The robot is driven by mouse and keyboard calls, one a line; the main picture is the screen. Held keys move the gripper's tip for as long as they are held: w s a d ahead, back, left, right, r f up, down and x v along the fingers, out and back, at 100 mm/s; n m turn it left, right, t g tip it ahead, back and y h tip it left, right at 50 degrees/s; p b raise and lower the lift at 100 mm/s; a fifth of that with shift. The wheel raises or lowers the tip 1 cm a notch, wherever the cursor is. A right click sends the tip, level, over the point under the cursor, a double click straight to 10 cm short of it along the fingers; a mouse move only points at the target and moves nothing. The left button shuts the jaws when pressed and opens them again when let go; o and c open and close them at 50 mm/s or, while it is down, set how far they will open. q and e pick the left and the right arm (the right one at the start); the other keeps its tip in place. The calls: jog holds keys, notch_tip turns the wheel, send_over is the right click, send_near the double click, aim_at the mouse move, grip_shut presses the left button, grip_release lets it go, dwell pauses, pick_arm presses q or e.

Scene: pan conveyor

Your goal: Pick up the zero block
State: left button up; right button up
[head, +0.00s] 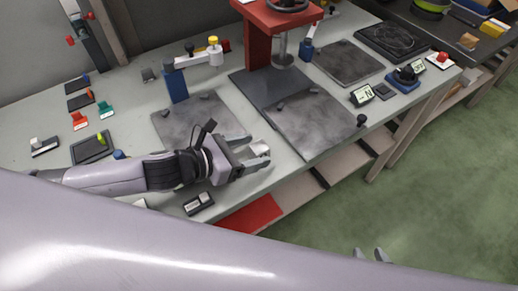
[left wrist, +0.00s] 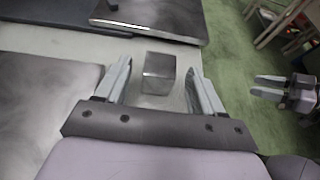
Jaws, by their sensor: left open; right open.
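The zero block, a small grey metal block (left wrist: 158,76), stands on the pale bench top near its front edge. In the left wrist view it lies between the two open fingers of my left gripper (left wrist: 160,66), with gaps on both sides. In the head view the fingers of my left gripper (head: 259,150) reach either side of the block (head: 261,147), partly hiding it. My right gripper (head: 371,255) is open and empty over the green floor, beyond the bench front. It also shows at the right of the left wrist view (left wrist: 270,87).
Dark stone plates (head: 310,125) lie beside the block, and a red stand (head: 257,38) rises behind. A small black display box (head: 199,203) sits at the front edge, with a red drawer or tray (head: 255,214) below. Several small tools lie at the left.

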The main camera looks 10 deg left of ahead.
aim_at(252, 150)
pick_arm(q)
jog(key=shift+x, duration=1.7)
jog(key=shift+c, duration=0.3)
jog(key=c, duration=1.1)
grip_shut()
jog(key=shift+r, duration=0.15)
